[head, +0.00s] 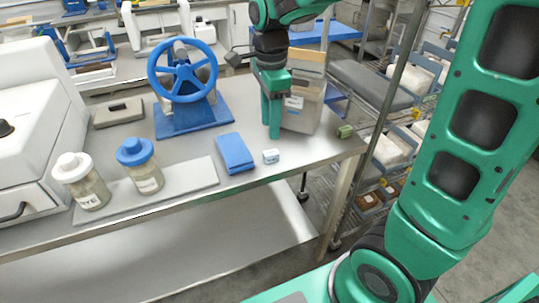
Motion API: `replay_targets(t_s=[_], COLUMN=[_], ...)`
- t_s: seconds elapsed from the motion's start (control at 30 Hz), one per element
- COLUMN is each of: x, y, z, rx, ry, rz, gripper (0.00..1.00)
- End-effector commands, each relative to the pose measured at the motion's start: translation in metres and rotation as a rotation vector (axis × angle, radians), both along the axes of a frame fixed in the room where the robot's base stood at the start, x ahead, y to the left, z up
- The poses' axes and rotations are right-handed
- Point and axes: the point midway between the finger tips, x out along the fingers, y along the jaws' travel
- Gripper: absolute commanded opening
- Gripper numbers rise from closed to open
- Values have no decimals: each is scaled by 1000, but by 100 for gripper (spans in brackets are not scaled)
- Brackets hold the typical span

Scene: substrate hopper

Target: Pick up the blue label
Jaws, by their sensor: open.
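A small pale block with a blue side and dark marks (271,156) lies near the front edge of the steel bench and may be the blue label. A flat blue block (235,153) lies just left of it. My gripper (271,132) points down above the bench, behind the small block and in front of a translucent bin. It is open and holds nothing that I can see. Its fingers overlap in this view, so the gap between them is hard to see.
The translucent bin (308,103) stands right of my gripper. A small green block (345,132) lies near the bench's right end. A blue handwheel (183,70), a white-lidded jar (81,182) and a blue-lidded jar (140,167) stand left. The steel bench (300,160) is clear right of the small block.

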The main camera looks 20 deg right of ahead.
Motion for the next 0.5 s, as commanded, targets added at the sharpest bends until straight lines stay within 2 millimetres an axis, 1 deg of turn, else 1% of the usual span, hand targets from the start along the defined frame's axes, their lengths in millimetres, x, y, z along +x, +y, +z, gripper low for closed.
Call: replay_targets(t_s=[0.1,0.2,0.5], x=[-1,-1,-1], y=[0,-1,-2], z=[-19,-33,-55], rx=[-1,-1,-1], ry=[5,5,4], rz=[-1,-1,-1], gripper=[40,40,40])
